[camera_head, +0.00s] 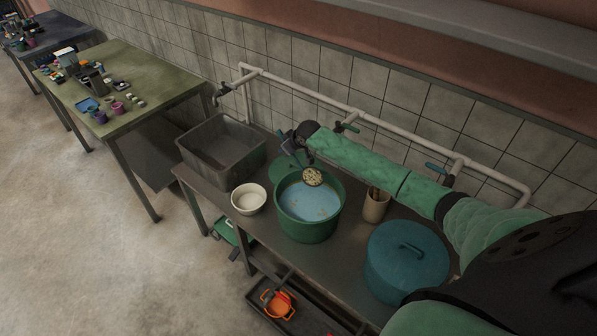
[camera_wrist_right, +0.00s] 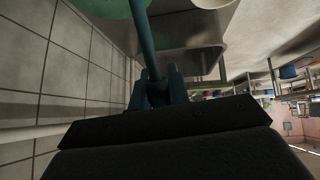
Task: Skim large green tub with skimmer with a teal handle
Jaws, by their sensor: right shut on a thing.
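The large green tub (camera_head: 308,231) stands on the metal table, filled with pale blue-white liquid with a few specks on it. My right gripper (camera_head: 290,144) is above and behind the tub, shut on the teal handle of the skimmer. The skimmer's round, pale, speckled head (camera_head: 312,177) appears over the back part of the tub; I cannot tell whether it touches the liquid. In the right wrist view the teal handle (camera_wrist_right: 144,40) runs up from between the fingers of my right gripper (camera_wrist_right: 160,88). My left gripper is not in view.
A white bowl (camera_head: 248,198) stands left of the tub, and a grey basin (camera_head: 198,163) stands beyond it. A beige cup (camera_head: 375,208) with utensils and a blue lidded pot (camera_head: 405,268) stand to the right. Pipes with taps (camera_head: 347,127) run along the tiled wall.

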